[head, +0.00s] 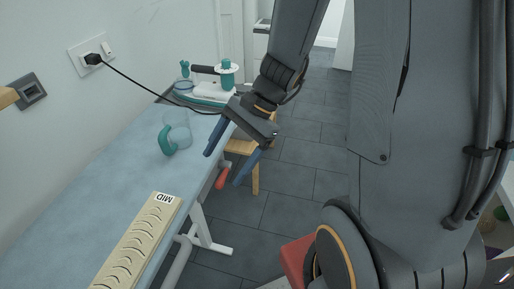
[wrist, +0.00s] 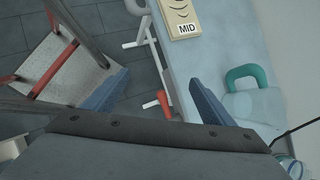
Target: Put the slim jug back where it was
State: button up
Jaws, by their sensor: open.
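A clear jug with a teal handle (head: 168,141) stands on the blue-grey table (head: 110,165), near its far end. In the wrist view it is on the right, its green handle (wrist: 247,74) arching over the clear body. I cannot tell whether this is the slim jug. My gripper (head: 224,166) is open and empty, its two blue fingers pointing down near the table's right edge. In the wrist view the fingers (wrist: 155,96) are spread apart, with the jug to the right of both.
A cream slotted block labelled MID (head: 140,238) lies on the near part of the table. Behind the jug are a white and teal appliance (head: 215,88) and a black cord (head: 140,86) running to a wall socket. A red-handled part (head: 222,178) sticks out below the table edge.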

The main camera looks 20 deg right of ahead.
jog(key=s+d+r+n+t+h, duration=0.1)
jog(key=s+d+n+h, duration=0.1)
jog(key=d+n+h, duration=0.5)
jog(key=shift+s+d+r+n+t, duration=0.2)
jog(key=shift+d+r+n+t, duration=0.35)
jog(key=shift+n, duration=2.05)
jog(key=shift+d+f, duration=0.1)
jog(key=shift+f, duration=0.05)
